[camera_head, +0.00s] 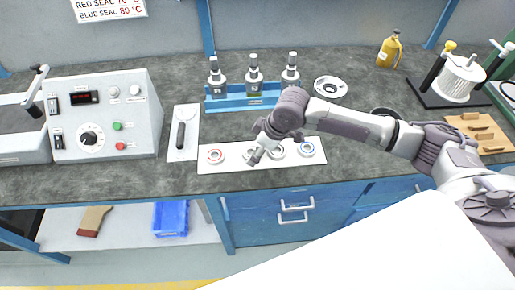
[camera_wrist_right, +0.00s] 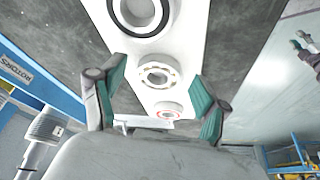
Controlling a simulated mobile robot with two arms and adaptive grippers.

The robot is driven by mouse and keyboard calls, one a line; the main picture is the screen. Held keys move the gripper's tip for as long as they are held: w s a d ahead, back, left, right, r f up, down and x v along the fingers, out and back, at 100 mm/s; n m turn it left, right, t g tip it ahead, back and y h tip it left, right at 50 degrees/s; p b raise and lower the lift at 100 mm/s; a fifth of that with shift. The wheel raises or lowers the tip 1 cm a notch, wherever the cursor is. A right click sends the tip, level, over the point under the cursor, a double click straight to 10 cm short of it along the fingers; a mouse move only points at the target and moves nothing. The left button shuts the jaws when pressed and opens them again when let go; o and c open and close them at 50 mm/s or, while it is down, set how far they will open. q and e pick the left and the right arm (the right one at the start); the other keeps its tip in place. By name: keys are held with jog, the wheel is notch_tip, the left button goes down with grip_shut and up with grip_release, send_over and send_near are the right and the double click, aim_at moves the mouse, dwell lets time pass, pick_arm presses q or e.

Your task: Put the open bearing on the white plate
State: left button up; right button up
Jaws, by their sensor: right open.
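The open bearing (camera_wrist_right: 158,75), a pale ring with its balls showing, lies on a long white strip (camera_wrist_right: 205,28) in the right wrist view. In the head view it is second from left on the strip and partly hidden by my right gripper (camera_head: 257,156). My right gripper (camera_wrist_right: 160,93) is open and empty, its fingers above the strip, one on each side of the bearing in the picture. A white plate (camera_head: 177,148) with a dark-handled tool on it lies left of the strip in the head view. My left gripper is not in view.
A red-sealed bearing (camera_head: 215,156) and a blue-sealed bearing (camera_head: 306,149) lie on the strip, with a dark-ringed bearing (camera_wrist_right: 140,12) beside the open one. A blue rack (camera_head: 228,103) of rotors stands behind. A control box (camera_head: 105,112) stands at left. A round flange (camera_head: 330,87) lies behind.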

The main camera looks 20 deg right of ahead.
jog(key=v, duration=1.2)
jog(key=shift+r, duration=0.1)
